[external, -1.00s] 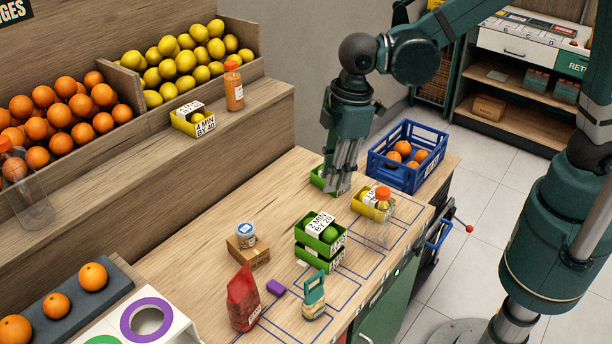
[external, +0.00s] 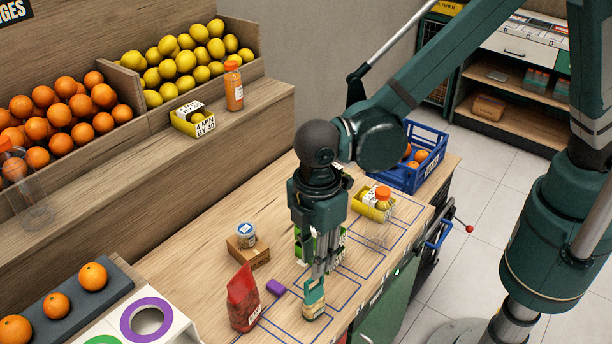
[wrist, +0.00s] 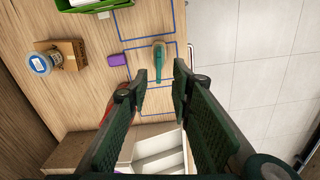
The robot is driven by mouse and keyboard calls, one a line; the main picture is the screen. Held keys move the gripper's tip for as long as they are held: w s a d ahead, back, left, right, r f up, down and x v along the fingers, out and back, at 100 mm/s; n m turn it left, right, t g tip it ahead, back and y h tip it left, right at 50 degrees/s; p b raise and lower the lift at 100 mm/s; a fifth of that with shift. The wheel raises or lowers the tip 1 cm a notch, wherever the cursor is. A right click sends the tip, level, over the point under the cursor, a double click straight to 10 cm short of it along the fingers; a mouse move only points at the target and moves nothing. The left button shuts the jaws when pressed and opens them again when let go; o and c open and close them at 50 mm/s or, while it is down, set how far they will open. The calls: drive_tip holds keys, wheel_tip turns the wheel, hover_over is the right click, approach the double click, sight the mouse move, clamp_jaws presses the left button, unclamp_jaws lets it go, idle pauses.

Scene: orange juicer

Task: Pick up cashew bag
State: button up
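A small beige bag with a teal top (external: 313,300) stands on the wooden counter near its front edge; I take it for the cashew bag, though its label is unreadable. It also shows in the wrist view (wrist: 158,50), seen from above, beyond and between my fingertips. My gripper (external: 319,272) points down just above the bag, its fingertips close to the teal top in the external view. In the wrist view my gripper (wrist: 161,72) is open, with a clear gap between the fingers. Whether the fingers touch the bag I cannot tell.
A red bag (external: 242,298) and a purple block (external: 276,287) stand to the left. A cardboard box (external: 248,254) bears a small tub (external: 246,235). Green crates (external: 335,252) are partly hidden behind my gripper. A yellow crate (external: 372,206) and blue crate (external: 400,173) stand farther back.

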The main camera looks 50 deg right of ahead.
drive_tip(key=shift+f, duration=1.25)
drive_tip(key=shift+f, duration=0.15)
hover_over(314, 296)
drive_tip(key=shift+w+d+f+p, duration=0.1)
drive_tip(key=shift+d+f+p, duration=0.05)
drive_tip(key=shift+f, duration=0.65)
drive_tip(key=shift+w+d+f+p, duration=0.1)
drive_tip(key=shift+f, duration=0.75)
drive_tip(key=shift+w+d+f+p, duration=0.1)
drive_tip(key=shift+d+f+p, duration=0.05)
drive_tip(key=shift+f, duration=0.65)
drive_tip(key=shift+c, duration=0.5)
